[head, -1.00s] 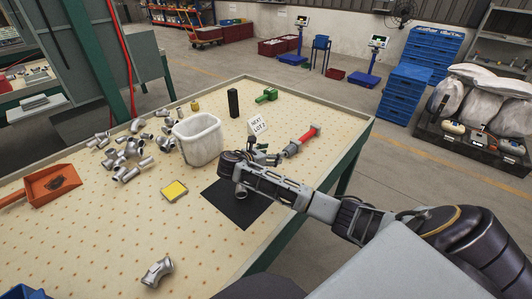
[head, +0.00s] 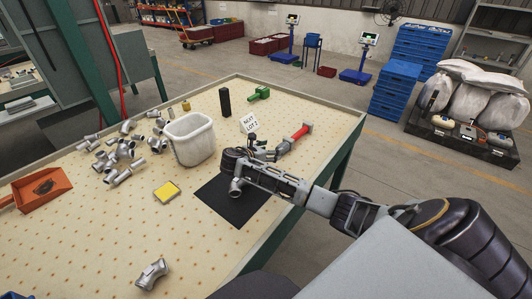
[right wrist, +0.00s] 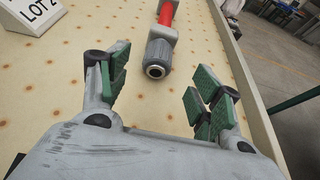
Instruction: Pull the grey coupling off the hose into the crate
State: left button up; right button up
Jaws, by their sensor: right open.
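The grey coupling (head: 284,148) sits on the near end of the red hose (head: 299,132), at the table's right side. In the right wrist view the coupling (right wrist: 158,58) points its open end at my right gripper (right wrist: 160,92). That gripper is open, its green-padded fingers spread to either side, with the coupling ahead of and not between the pads. In the head view the right gripper (head: 260,155) is just left of the coupling, partly hidden by its own wrist. The white crate (head: 193,142) stands left of it. My left gripper is not in view.
A "NEXT LOT 2" sign (head: 249,122) stands behind the gripper. Several metal fittings lie left of the crate. A yellow-topped block (head: 167,191) is in front. The table's right edge is close.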

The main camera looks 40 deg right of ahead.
aim_at(282, 145)
jog(key=x, duration=0.7)
jog(key=shift+d+b, duration=0.1)
jog(key=shift+b, duration=0.3)
jog(key=shift+x, duration=0.75)
jog(key=shift+w+d+f, duration=0.1)
jog(key=shift+d+f, duration=0.05)
jog(key=shift+d, duration=0.2)
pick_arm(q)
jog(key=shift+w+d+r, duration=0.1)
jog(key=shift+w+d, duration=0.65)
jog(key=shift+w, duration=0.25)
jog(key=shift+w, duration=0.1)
